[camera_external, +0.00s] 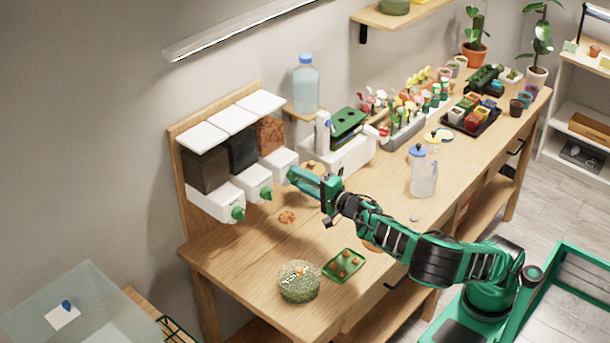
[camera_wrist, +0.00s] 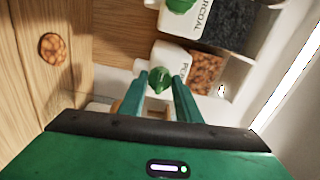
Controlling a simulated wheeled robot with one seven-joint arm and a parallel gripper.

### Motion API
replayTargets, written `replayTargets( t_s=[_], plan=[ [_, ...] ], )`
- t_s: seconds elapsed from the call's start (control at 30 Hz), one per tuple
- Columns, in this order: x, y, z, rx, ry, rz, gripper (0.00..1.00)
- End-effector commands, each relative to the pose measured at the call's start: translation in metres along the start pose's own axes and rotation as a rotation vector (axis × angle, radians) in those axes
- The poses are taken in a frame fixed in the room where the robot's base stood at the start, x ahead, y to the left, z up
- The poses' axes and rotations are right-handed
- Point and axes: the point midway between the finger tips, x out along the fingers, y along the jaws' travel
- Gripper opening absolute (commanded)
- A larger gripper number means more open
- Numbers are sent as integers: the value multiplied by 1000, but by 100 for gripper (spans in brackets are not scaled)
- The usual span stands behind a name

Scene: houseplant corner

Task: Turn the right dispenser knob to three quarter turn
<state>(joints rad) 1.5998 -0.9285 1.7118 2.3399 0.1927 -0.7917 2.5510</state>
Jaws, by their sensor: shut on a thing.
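The right dispenser (camera_external: 279,164) has brown chunky contents and a white front on the wall board; it also shows in the wrist view (camera_wrist: 206,68), its label partly cut off by my finger. Its green knob (camera_wrist: 159,80) sits between my two fingers. My gripper (camera_wrist: 161,84) is shut on this knob, with one finger on each side. In the external view my gripper (camera_external: 293,173) is at the front of the right dispenser and hides the knob. The knob's exact turn angle is hard to read.
The middle dispenser's green knob (camera_external: 266,193), marked charcoal in the wrist view, and the left knob (camera_external: 238,213) are close by. A white device with a green top (camera_external: 348,150) stands just right. A brown disc (camera_external: 287,217) lies on the bench below. A jug (camera_external: 423,175) stands farther right.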

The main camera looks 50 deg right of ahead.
Motion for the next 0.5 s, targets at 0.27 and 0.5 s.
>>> replayTargets(
  t_s=[0.27, 0.5],
  plan=[
    [-1, 4, -5, 7, 11, 9, 8],
    [-1, 4, -4, 7, 9, 9, 49]
  ],
)
